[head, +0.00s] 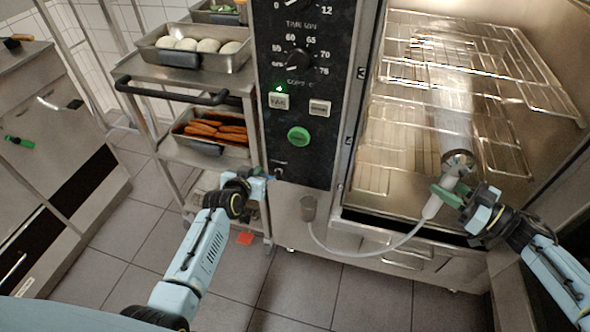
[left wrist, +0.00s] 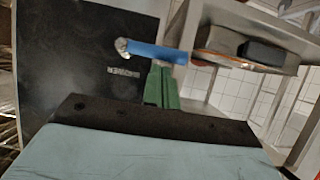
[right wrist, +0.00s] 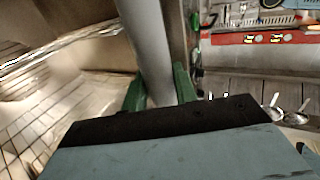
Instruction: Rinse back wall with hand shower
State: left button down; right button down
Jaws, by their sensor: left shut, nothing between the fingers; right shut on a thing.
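The hand shower (head: 433,206) has a pale handle and a round metal head (head: 458,160). My right gripper (head: 447,194) is shut around its handle at the open oven's front; the grey handle (right wrist: 147,45) also shows between the green fingers in the right wrist view. A pale translucent streak, seemingly water, runs from the head into the chamber. The chamber's back wall (head: 500,12) is partly hidden by racks. My left gripper (head: 266,190) is shut and empty at the control panel's lower edge. In the left wrist view its fingers (left wrist: 162,88) are by a blue lever (left wrist: 158,53); contact is unclear.
Wire racks (head: 480,85) fill the chamber. The shower hose (head: 365,254) curves to a grey holder (head: 308,208) on the oven front. A trolley (head: 136,70) with trays of dough and carrots stands left.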

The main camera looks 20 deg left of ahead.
pick_arm(q)
jog(key=shift+a+f+n+h, duration=0.25)
jog(key=shift+f+n+h, duration=0.25)
jog(key=shift+n+h, duration=0.15)
dwell(0.7)
notch_tip(320, 180, down, 7)
jog(key=d+n+t+h, duration=0.1)
jog(key=d+n+h, duration=0.1)
jog(key=n+h, duration=0.2)
jog(key=shift+n, duration=0.95)
dwell(0.6)
jog(key=shift+d+f, duration=0.1)
jog(key=shift+f, duration=0.05)
dwell(0.6)
